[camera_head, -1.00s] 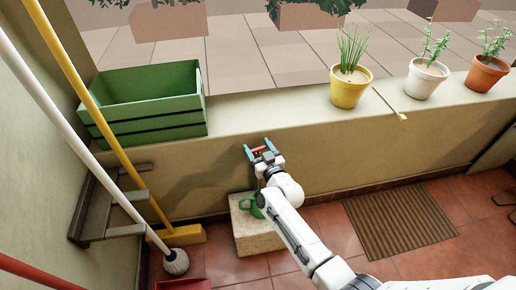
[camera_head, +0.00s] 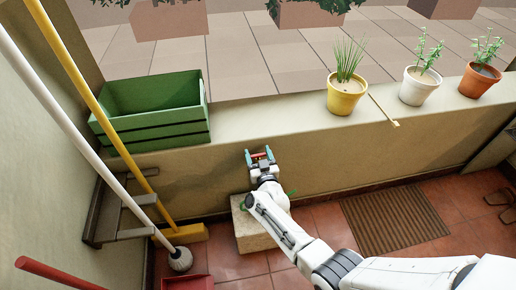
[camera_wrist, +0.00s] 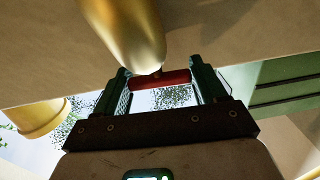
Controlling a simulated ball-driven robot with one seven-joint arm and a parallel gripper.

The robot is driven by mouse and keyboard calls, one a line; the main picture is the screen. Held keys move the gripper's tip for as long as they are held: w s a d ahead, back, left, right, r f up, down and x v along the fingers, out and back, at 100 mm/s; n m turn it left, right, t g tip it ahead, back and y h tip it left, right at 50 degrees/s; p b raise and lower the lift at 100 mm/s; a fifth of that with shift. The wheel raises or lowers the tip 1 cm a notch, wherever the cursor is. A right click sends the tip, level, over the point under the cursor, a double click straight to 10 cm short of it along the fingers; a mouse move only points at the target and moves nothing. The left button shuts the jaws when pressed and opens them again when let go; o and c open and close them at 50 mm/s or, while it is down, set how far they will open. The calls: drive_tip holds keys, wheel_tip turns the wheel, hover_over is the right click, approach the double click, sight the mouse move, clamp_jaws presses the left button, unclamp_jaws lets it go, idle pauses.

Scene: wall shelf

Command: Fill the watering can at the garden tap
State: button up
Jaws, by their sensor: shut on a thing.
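My gripper (camera_head: 259,153) is at the wall below the ledge, with its two green fingers on either side of a red tap handle (camera_head: 260,157). In the wrist view my gripper (camera_wrist: 160,74) is shut on the red handle (camera_wrist: 162,80), a short bar across the fingers. The brass tap body (camera_wrist: 128,28) is close in front of it. The green watering can (camera_head: 292,192) is on the stone block (camera_head: 256,238) below. My arm hides most of it, so its spout and the water cannot be seen.
A green crate (camera_head: 155,133) and several potted plants, including a yellow pot (camera_head: 345,98), stand on the ledge (camera_head: 270,117). A yellow broom (camera_head: 125,150), a white-handled mop (camera_head: 80,130) and a small shelf (camera_head: 112,215) are at left. A brown mat (camera_head: 393,220) lies at right.

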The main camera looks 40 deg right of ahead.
drive_tip(key=shift+r+m+g+h, duration=0.1)
drive_tip(key=shift+m+g+h, duration=0.25)
drive_tip(key=shift+h, duration=0.25)
drive_tip(key=o, duration=1)
drive_tip(key=shift+s, duration=0.1)
drive_tip(key=shift+c, duration=0.2)
drive_tip(key=p+v, duration=0.4)
drive_tip(key=v, duration=0.6)
drive_tip(key=shift+s+a, duration=0.2)
drive_tip(key=shift+s, duration=0.1)
